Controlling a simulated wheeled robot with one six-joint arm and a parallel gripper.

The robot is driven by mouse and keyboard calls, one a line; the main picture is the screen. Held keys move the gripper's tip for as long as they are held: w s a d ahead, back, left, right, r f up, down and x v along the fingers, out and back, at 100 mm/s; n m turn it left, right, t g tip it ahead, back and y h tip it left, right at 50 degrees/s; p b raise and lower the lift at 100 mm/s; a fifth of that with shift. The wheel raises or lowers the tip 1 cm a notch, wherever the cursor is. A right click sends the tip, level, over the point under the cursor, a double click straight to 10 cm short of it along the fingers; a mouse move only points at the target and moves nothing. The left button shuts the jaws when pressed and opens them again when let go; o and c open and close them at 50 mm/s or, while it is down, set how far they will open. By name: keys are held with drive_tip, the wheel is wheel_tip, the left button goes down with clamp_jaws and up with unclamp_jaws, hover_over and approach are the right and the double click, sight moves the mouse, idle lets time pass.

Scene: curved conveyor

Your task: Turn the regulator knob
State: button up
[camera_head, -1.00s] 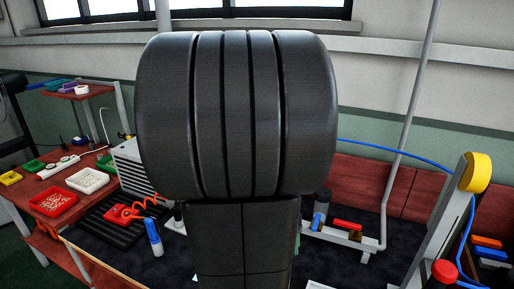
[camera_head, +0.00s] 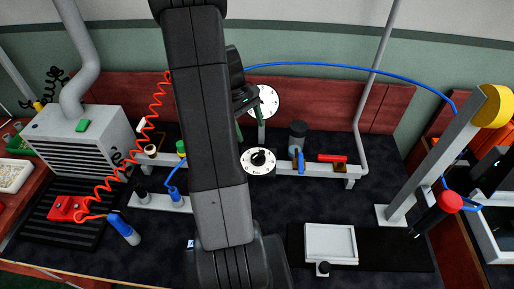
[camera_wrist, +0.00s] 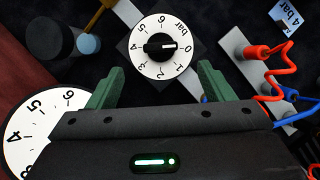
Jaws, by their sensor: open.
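The regulator knob (camera_head: 258,158) is a small black knob on a round white dial, standing on the bench near the middle of the head view. In the wrist view the knob (camera_wrist: 159,46) sits at the centre of its dial, which has numbers and "bar". A fine white mark lies along the knob, but which way it points is hard to tell. My gripper (camera_head: 248,113) is above and behind the knob, partly hidden by my arm. In the wrist view its green fingers (camera_wrist: 160,73) are spread and empty, apart from the knob, on either side below the dial.
A white gauge (camera_head: 265,101) stands behind the knob and shows close to my left finger in the wrist view (camera_wrist: 38,130). A tag reading "4 bar" (camera_wrist: 290,16) lies nearby. Red and blue hoses run beside. A white tray (camera_head: 330,243) sits front right.

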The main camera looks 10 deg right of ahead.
sight(259, 155)
drive_tip(key=p+x, duration=0.1)
drive_tip(key=x, duration=0.8)
drive_tip(key=shift+s+f, duration=0.1)
drive_tip(key=shift+f, duration=0.25)
drive_tip(key=shift+c, duration=0.4)
drive_tip(key=c, duration=0.9)
